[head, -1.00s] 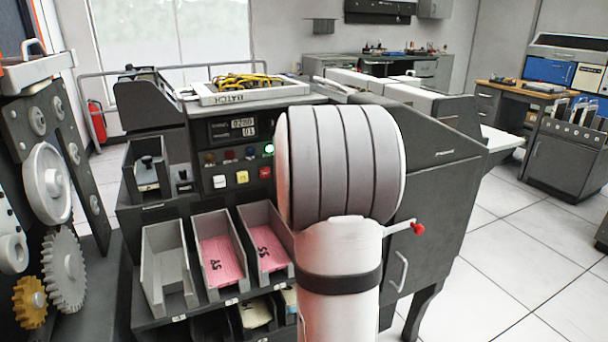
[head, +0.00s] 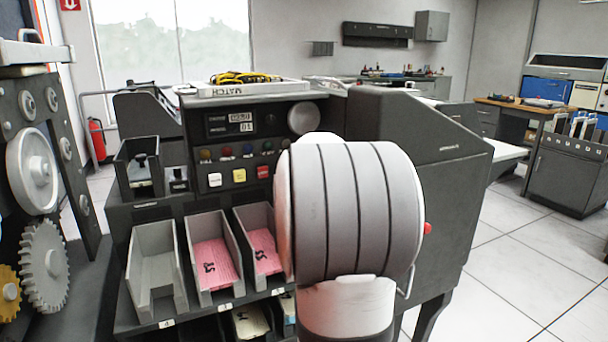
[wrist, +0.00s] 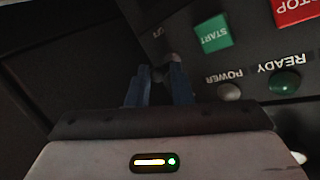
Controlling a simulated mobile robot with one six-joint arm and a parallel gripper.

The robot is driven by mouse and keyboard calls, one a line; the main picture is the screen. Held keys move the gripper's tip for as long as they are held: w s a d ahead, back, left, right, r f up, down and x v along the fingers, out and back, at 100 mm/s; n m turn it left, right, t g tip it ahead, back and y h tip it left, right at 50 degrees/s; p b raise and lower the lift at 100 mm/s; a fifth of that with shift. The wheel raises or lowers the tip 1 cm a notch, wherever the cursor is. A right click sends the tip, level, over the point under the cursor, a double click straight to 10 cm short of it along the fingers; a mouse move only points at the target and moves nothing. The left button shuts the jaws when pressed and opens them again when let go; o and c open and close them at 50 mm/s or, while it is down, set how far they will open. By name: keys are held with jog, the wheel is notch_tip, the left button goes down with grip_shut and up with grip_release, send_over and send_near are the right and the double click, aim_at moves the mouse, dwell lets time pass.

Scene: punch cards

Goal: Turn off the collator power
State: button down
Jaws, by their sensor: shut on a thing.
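The collator (head: 423,165) is the dark grey machine ahead, with its control panel (head: 225,150) above the card pockets. In the wrist view the panel appears upside down. The lamp labelled POWER (wrist: 230,92) looks grey and unlit, beside the dark green READY lamp (wrist: 285,82). My gripper (wrist: 160,75) points at the panel left of the POWER lamp, its fingers closed on a small dark power switch with a grey tip (wrist: 172,57). A small label by the switch is hard to read. In the head view my arm hides the gripper and switch.
A green START button (wrist: 213,38) and red STOP button (wrist: 296,8) lie close to my fingers. Pockets (head: 153,265) with pink cards sit below the panel. A geared machine (head: 45,180) stands at left. Open floor (head: 530,260) lies at right.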

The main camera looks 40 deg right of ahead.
jog(key=shift+w+f+m+t+h+b, duration=0.2)
jog(key=shift+f+t+h+b, duration=0.25)
jog(key=shift+b, duration=1.4)
jog(key=shift+w+f+m+t+h+b, duration=0.1)
jog(key=shift+m+t+h+b, duration=0.3)
jog(key=shift+b, duration=1.4)
jog(key=c, duration=1.7)
grip_release()
jog(key=shift+o, duration=0.6)
jog(key=shift+w+f, duration=0.1)
jog(key=shift+f, duration=0.05)
jog(key=shift+p+v, duration=1.1)
jog(key=shift+v, duration=2.9)
